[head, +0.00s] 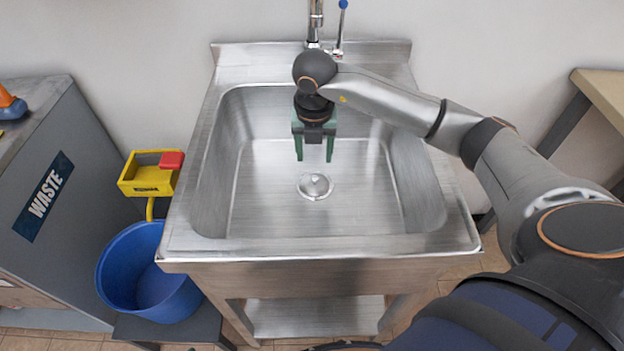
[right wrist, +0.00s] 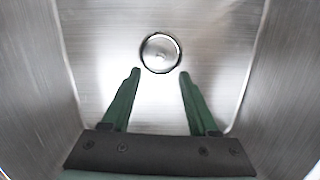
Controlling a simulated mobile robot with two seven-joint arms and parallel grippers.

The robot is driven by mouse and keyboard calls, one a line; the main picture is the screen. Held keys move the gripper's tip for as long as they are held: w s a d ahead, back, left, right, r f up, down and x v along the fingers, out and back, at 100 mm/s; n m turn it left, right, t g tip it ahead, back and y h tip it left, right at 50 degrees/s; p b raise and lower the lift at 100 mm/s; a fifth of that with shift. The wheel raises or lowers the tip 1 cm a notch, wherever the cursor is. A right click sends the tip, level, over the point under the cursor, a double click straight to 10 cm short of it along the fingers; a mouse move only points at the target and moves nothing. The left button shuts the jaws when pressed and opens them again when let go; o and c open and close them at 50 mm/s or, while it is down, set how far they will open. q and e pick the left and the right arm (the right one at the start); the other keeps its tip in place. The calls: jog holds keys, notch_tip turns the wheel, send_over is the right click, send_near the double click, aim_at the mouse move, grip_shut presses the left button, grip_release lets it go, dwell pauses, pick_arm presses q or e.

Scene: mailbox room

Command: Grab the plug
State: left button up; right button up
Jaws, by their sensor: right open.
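The plug (head: 315,186) is a round metal disc with a dark rim, sitting at the drain in the bottom of the steel sink (head: 250,222). It also shows in the right wrist view (right wrist: 160,53), just beyond my fingertips. My right gripper (head: 314,158) has green fingers and points down into the basin. It is open and empty, and appears above the plug, on its far side in the head view. In the right wrist view the fingers (right wrist: 159,74) are spread about as wide as the plug. My left gripper is not in view.
The basin walls surround my right gripper, and the faucet (head: 316,22) stands behind it. A blue bucket (head: 128,255), a yellow wringer (head: 150,180) and a grey waste cabinet (head: 75,185) stand left. A wooden-topped table (head: 605,92) is at right. The basin floor is otherwise clear.

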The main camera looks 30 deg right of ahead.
aim_at(315, 178)
jog(key=f, duration=0.6)
jog(key=f+b, duration=0.1)
jog(key=f, duration=0.2)
jog(key=shift+w+d, duration=0.4)
jog(key=shift+c, duration=0.3)
jog(key=shift+r, duration=0.1)
grip_shut()
